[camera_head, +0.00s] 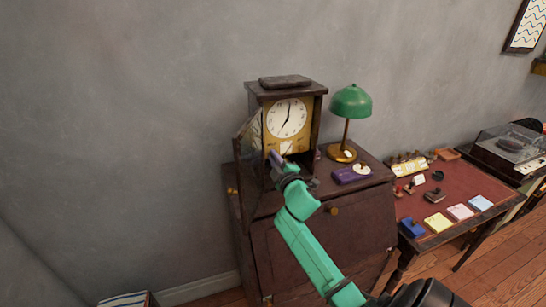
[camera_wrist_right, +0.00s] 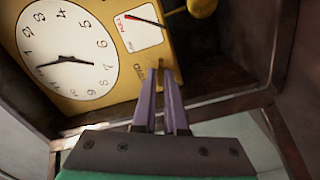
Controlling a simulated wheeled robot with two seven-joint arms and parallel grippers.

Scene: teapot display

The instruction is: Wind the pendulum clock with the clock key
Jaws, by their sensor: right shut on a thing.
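The pendulum clock (camera_head: 315,108) stands on the dark wooden cabinet, its glass door (camera_head: 250,148) swung open to the left. Its white dial (camera_head: 287,118) also shows in the right wrist view (camera_wrist_right: 68,52), on a brass plate. Below the dial is a white gauge (camera_wrist_right: 138,28) with red lettering and a dark needle. My right gripper (camera_head: 278,160) is at the lower front of the clock. In the wrist view its purple fingers (camera_wrist_right: 162,78) are shut on a small brownish thing, probably the clock key (camera_wrist_right: 160,66), at the plate's lower edge; the key is mostly hidden. My left gripper is out of view.
A green lamp (camera_head: 350,102) stands right of the clock, with a purple item (camera_head: 351,175) in front of it. A red-topped desk (camera_head: 450,190) with stamps and pads is farther right. A yellow rounded part (camera_wrist_right: 202,7) shows inside the clock.

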